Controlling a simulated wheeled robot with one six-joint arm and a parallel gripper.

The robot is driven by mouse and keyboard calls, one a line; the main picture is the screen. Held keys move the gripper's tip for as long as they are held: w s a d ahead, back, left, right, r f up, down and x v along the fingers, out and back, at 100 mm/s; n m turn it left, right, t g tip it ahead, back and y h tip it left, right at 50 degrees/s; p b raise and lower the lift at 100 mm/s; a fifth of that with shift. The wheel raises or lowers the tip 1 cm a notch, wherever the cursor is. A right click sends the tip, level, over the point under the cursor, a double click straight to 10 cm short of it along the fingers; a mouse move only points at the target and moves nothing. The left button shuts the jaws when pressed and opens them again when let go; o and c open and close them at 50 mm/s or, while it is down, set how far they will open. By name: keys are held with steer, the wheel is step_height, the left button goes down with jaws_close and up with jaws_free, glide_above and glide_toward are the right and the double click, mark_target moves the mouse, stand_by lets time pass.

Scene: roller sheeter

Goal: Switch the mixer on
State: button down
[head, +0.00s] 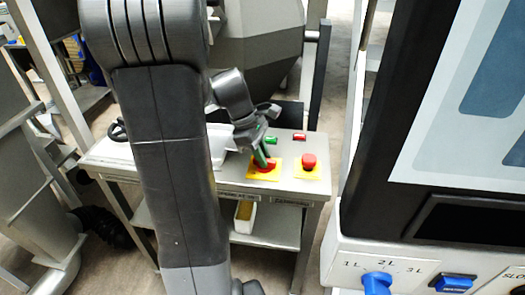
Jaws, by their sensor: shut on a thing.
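A grey control desk (225,184) carries a red switch (270,166) on a yellow plate (256,175). My gripper (262,157) points down at this switch, with its green-marked fingers at the red part. It is shut on the red switch, and the fingers hide part of it. To the right, a red mushroom button (309,160) sits on its own yellow plate (306,173). Behind them are a small green button (271,140) and a small red button (299,136). The large grey faceted vessel (262,45) behind the desk looks like the mixer.
My arm covers the left of the desk. A large panel (465,110) with blue switches (377,284) stands close on the right. A lower shelf (270,226) holds a small white bin (244,216). A dark hose (105,226) lies at the left.

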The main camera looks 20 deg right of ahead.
steer(key=m+p, duration=0.2)
steer(key=m+g+y+p, duration=0.1)
steer(key=shift+d+r+m, duration=0.1)
steer(key=shift+r+m, duration=0.15)
steer(key=shift+m, duration=0.05)
steer(key=m+y+p, duration=0.1)
steer(key=m+p, duration=0.3)
steer(key=shift+w+d+g+y, duration=0.1)
steer(key=shift+d+g+y, duration=0.05)
steer(key=shift+g+y, duration=0.2)
steer(key=m+y+p, duration=0.1)
steer(key=m, duration=0.1)
steer(key=m+p, duration=0.1)
steer(key=m, duration=0.1)
steer(key=shift+d+f+m+y, duration=0.1)
steer(key=shift+m+y, duration=0.25)
steer(key=shift+m, duration=0.05)
steer(key=shift+d+f+m+y+p, duration=0.1)
steer(key=shift+m+y+p, duration=0.6)
steer(key=shift+m, duration=1.1)
steer(key=shift+t, duration=0.45)
steer(key=c, duration=1.4)
jaws_free()
steer(key=v, duration=1.3)
steer(key=shift+w+r+p, duration=0.2)
steer(key=shift+r+p, duration=0.1)
